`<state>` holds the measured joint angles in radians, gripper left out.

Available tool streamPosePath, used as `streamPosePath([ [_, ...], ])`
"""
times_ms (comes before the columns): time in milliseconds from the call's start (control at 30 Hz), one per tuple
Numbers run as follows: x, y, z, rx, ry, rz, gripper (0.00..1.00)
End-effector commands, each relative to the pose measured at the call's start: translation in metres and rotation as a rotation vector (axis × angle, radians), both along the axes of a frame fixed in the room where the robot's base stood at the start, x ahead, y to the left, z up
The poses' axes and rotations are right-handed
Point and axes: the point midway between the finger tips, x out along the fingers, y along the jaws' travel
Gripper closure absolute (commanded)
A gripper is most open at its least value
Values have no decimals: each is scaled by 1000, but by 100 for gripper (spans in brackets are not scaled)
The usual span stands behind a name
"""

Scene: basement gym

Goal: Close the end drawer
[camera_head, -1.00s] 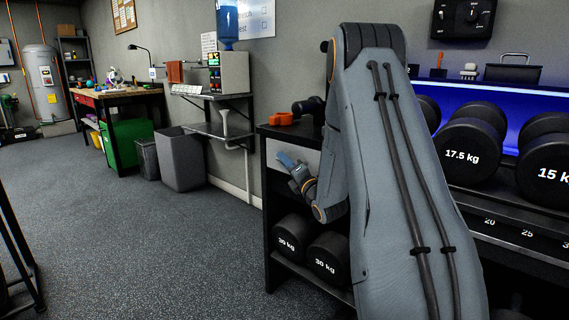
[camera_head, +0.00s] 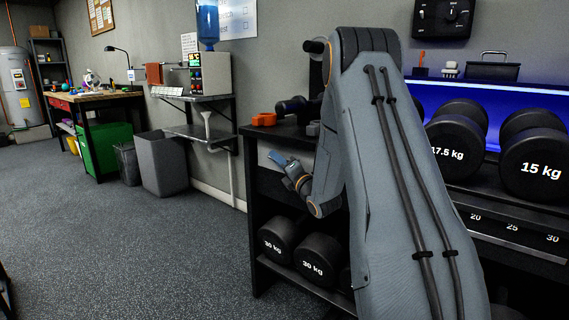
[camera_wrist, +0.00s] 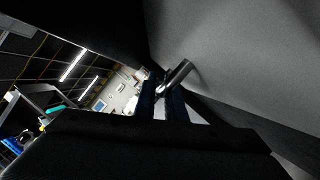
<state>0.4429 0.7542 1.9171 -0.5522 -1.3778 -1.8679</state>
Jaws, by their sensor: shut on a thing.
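The end drawer (camera_head: 306,160) shows a pale grey front under the top of the black rack's end, partly hidden behind my arm. In the wrist view the drawer's pale grey face (camera_wrist: 250,70) fills the right side. A short metal bar handle (camera_wrist: 180,72) stands off it. My gripper (camera_head: 277,158) is at the drawer front, and its two dark blue fingers (camera_wrist: 163,92) are shut on the handle in the wrist view. How far the drawer stands out cannot be told clearly from these views.
Dumbbells marked 30 kg (camera_head: 279,240) lie on the shelf below the drawer. An orange object (camera_head: 264,120) sits on the rack top. A grey bin (camera_head: 161,163) stands at left, with clear floor (camera_head: 120,250) in front.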

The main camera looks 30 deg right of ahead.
Motion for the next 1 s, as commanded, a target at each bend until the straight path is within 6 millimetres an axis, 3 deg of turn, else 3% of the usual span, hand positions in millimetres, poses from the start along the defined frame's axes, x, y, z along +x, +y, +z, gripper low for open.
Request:
streamPosePath([
  [200, 1, -5, 2, 3, -2, -9, 100],
  [233, 1, -5, 2, 3, -2, -10, 88],
  [267, 1, -5, 2, 2, -2, -10, 83],
  [633, -1, -4, 1, 3, -1, -8, 83],
  [1000, -53, -9, -9, 4, 0, -7, 83],
])
